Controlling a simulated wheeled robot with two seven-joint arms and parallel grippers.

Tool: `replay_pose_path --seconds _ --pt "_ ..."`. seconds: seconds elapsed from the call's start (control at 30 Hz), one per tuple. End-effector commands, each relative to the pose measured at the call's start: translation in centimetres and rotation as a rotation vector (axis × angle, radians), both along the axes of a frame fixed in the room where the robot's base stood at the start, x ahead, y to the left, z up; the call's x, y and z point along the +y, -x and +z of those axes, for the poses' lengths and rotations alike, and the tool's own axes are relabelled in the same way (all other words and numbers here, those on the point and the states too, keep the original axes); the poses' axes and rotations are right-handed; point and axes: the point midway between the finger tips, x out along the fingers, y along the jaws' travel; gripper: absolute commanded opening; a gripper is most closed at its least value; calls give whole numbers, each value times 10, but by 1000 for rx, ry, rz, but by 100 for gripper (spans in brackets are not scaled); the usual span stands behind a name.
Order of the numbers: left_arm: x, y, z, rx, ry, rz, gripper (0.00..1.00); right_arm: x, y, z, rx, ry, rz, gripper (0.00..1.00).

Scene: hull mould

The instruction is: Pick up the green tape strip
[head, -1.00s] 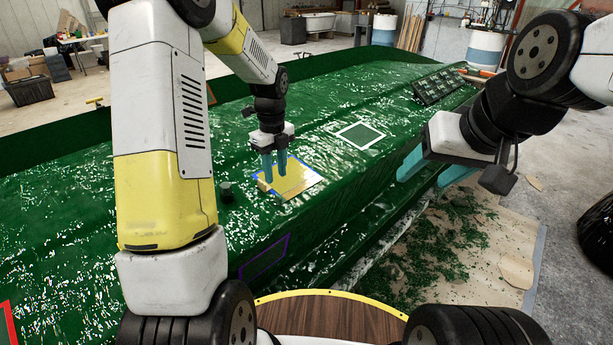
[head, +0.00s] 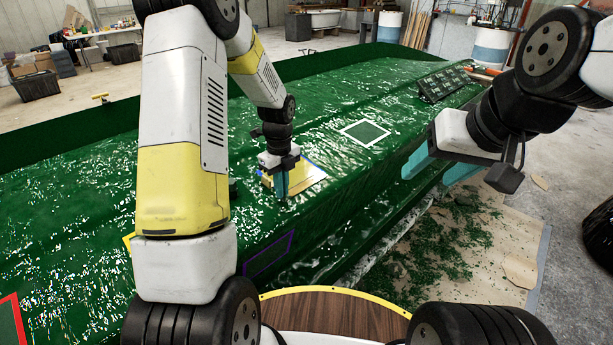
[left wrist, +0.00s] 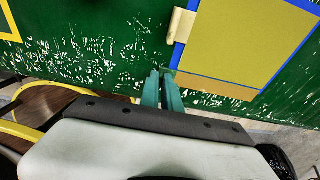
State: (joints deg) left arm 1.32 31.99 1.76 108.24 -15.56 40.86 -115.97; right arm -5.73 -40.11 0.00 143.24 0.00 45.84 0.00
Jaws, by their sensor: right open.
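I cannot make out a separate green tape strip against the green hull (head: 330,160). A yellow panel with a blue border (head: 305,172) lies on the hull and shows large in the left wrist view (left wrist: 235,45). A cream block (left wrist: 181,26) sits at its left edge. My left gripper (head: 281,192) points down at the panel's near edge in the head view. In the left wrist view its teal fingertips (left wrist: 162,73) are close together beside the panel's lower left corner; whether anything is between them is unclear. My right gripper (head: 434,165) is open and empty, right of the hull.
A white-outlined square (head: 365,132) and a purple-outlined patch (head: 269,254) are on the hull. A dark gridded block (head: 443,84) sits towards its far end. Green scraps (head: 440,237) litter brown sheeting on the floor at right. My left arm hides part of the hull.

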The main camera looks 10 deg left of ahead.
Motion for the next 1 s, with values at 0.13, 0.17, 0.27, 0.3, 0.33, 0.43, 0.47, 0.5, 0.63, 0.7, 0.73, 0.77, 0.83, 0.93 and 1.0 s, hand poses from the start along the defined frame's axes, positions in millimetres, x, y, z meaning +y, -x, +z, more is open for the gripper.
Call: replay_pose_path --seconds 0.13,0.17,0.27,0.3,0.33,0.43,0.47,0.5,0.63,0.7,0.73,0.77,0.83,0.93,1.0 --pt "0 0 0 0 0 0 0 0 0 0 0 0 0 57" --pt "0 0 0 0 0 0 0 0 0 0 0 0 0 57" --pt "0 0 0 0 0 0 0 0 0 0 0 0 0 57" --pt "0 0 0 0 0 0 0 0 0 0 0 0 0 57" --pt "0 0 0 0 0 0 0 0 0 0 0 0 0 57" --pt "0 0 2 -1 0 1 0 0 0 0 0 0 0 57" --pt "0 0 4 -1 0 1 0 0 0 0 0 0 0 57" --pt "0 0 6 -1 0 1 0 0 0 0 0 0 0 57" --pt "1 0 18 -3 0 1 0 0 0 0 0 0 0 57" --pt "1 -1 27 -3 0 1 0 0 0 0 0 0 0 57" --pt "1 -1 32 -4 0 1 0 0 0 0 0 0 0 57" --pt "1 -1 36 -4 0 1 0 0 0 0 0 0 0 57" --pt "3 12 38 1 -1 1 0 0 0 0 0 0 0 57" --pt "6 36 40 1 -1 2 0 0 0 0 0 0 0 57" --pt "8 54 42 0 0 3 0 0 0 0 0 0 0 57"
